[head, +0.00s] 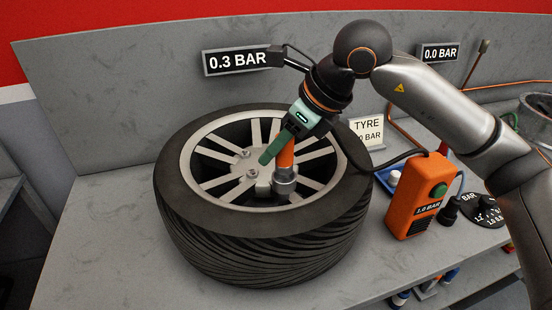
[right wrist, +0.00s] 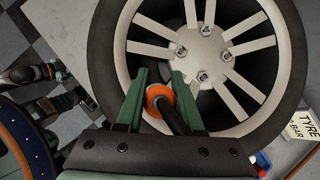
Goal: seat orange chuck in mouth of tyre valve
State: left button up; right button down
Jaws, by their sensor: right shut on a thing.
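The orange chuck (head: 286,157) is held in my right gripper (head: 276,152), over the wheel of the tyre (head: 200,230). It slopes slightly, and its lower end meets a grey cylindrical fitting (head: 284,183), which looks like the valve mouth. I cannot tell whether the chuck is inside it or only touching. In the right wrist view, the two green fingers of my right gripper (right wrist: 160,76) stand either side of the chuck (right wrist: 159,97). The black hose runs from the chuck back toward the palm. The valve mouth is hidden there.
An orange inflator box (head: 415,195) with a green button stands right of the tyre, near a dial (head: 487,212). A TYRE sign (head: 367,132) stands behind. A display (head: 237,60) reads 0.3 BAR, another (head: 438,52) 0.0 BAR. Bench left of the tyre is clear.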

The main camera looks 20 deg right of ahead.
jog(key=shift+f, duration=1.45)
jog(key=shift+f+b, duration=0.25)
jog(key=shift+b, duration=0.1)
jog(key=c, duration=0.5)
grip_release()
jog(key=shift+r, duration=0.1)
jog(key=shift+c, duration=0.2)
